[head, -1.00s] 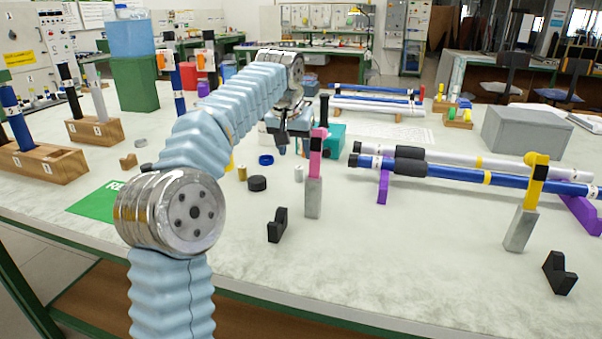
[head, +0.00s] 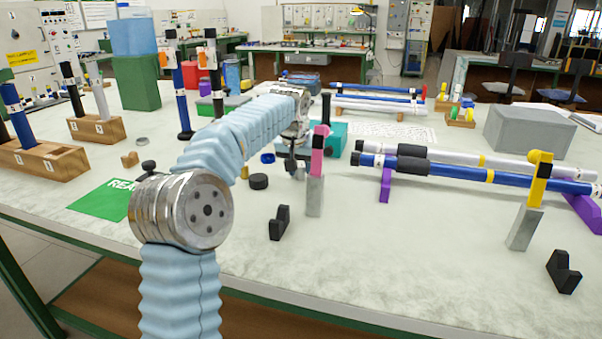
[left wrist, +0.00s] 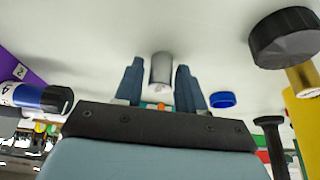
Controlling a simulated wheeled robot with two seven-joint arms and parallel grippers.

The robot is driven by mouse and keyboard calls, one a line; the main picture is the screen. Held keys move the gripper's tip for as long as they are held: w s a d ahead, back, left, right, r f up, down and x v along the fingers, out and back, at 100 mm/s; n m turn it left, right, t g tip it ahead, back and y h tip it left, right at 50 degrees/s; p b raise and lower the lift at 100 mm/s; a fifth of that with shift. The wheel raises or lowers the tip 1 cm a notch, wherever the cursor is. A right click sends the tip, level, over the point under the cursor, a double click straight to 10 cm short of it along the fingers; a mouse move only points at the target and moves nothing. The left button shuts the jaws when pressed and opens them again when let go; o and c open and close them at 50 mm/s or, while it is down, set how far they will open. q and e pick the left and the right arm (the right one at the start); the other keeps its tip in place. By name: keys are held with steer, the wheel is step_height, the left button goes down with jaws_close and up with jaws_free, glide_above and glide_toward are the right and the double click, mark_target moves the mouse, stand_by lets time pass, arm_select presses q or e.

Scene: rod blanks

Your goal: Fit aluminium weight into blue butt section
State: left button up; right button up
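The aluminium weight is a short grey cylinder, seen in the left wrist view (left wrist: 161,70) between my fingertips, with a gap on each side. In the head view it is mostly hidden behind my gripper. My left gripper (left wrist: 160,82) is open around it; it also shows in the head view (head: 292,162), low over the table. The blue butt section (head: 455,174) lies across purple rests beside a white rod, its black end towards the left. A black-tipped blue rod end (left wrist: 40,97) shows in the left wrist view. My right gripper is not in view.
A blue ring (head: 267,158), a black cap (head: 258,181) and a brass cylinder (head: 244,172) stand close to my left gripper. A pink-topped post (head: 316,180) is just right of it. Black V-blocks (head: 279,223) stand in front.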

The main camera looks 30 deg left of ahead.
mark_target(301, 165)
arm_select(q)
jaws_close()
step_height(301, 165, up, 9)
steer(key=shift+w+p, duration=0.1)
steer(key=shift+p, duration=0.25)
steer(key=shift+r, duration=0.5)
